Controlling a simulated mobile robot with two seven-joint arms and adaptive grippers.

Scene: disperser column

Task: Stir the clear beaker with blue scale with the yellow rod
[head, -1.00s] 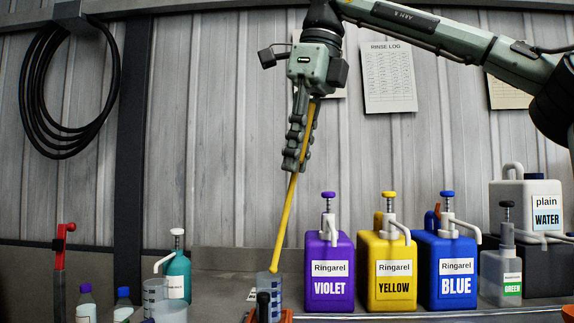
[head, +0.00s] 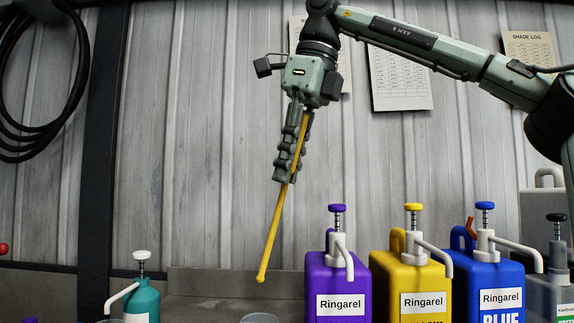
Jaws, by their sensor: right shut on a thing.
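My right gripper (head: 295,150) is shut on the yellow rod (head: 273,232). The rod hangs down from the fingers, tilted, with its lower end toward the left. Its rounded lower tip is in the open air, above the rim of a clear beaker (head: 259,318) at the bottom edge. Only the top of that beaker shows; its body and any scale are cut off, so I cannot tell the scale's colour. My left gripper is not in view.
Violet (head: 337,287), yellow (head: 411,285) and blue (head: 484,285) pump jugs stand to the right of the rod. A teal pump bottle (head: 142,299) stands at the left. A grey bottle (head: 551,292) is at the right edge. The air left of the rod is clear.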

